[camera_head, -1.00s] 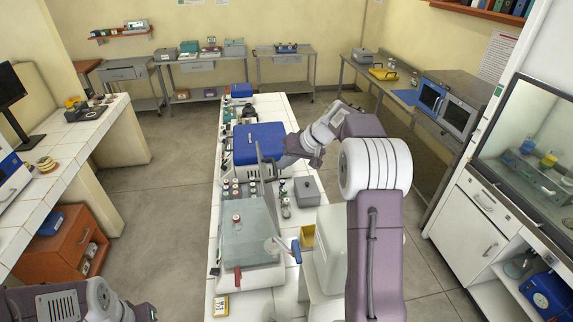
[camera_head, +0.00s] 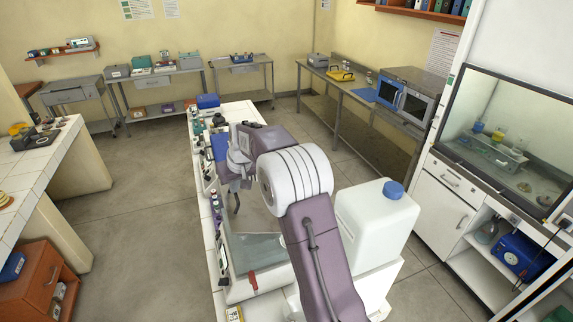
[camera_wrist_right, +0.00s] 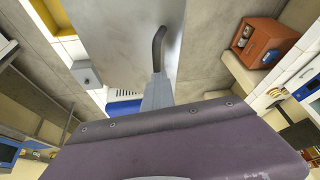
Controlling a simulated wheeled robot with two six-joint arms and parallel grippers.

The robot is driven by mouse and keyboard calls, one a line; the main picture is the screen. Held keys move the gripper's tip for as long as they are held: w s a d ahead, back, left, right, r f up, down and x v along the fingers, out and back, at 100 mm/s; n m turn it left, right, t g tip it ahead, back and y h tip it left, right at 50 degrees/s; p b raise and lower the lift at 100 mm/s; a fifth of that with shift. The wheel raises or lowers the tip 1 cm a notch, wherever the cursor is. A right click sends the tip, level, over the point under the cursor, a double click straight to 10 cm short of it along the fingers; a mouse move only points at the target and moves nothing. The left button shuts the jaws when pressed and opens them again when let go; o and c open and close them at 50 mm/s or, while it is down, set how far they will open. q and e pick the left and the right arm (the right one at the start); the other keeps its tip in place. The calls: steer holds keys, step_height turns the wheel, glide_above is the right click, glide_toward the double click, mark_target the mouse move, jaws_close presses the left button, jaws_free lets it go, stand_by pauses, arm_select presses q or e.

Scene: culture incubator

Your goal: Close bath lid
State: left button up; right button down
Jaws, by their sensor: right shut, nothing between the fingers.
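The bath (camera_head: 238,288) stands on the white tiled bench, with a pale grey-green top surface and a red handle (camera_head: 252,281) at its near side. A grey, see-through panel (camera_head: 262,222), which looks like its lid, rises behind that surface; my right arm hides much of it, so I cannot tell its exact angle. My right gripper (camera_head: 237,204) is shut and empty, pointing down beside the panel. In the right wrist view the shut dark fingers (camera_wrist_right: 158,50) show against a flat grey surface (camera_wrist_right: 125,45); contact is unclear. My left gripper is out of view.
A white container with a blue cap (camera_head: 380,222) stands right of the bath, close to my right arm. A blue box (camera_head: 219,145) and several small bottles line the bench's far and left parts. Open floor (camera_head: 130,235) lies left of the bench.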

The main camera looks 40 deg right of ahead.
mark_target(225, 203)
steer(key=a+f+b, duration=0.1)
steer(key=f, duration=0.1)
steer(key=a+f+b, duration=0.1)
steer(key=w+a+f+b, duration=0.1)
steer(key=f, duration=0.1)
steer(key=shift+a+f, duration=0.35)
steer(key=shift+a+f+b, duration=0.35)
steer(key=shift+f+b, duration=0.15)
steer(key=shift+f, duration=0.4)
steer(key=shift+w+f, duration=0.1)
steer(key=shift+w, duration=0.05)
steer(key=shift+a, duration=0.1)
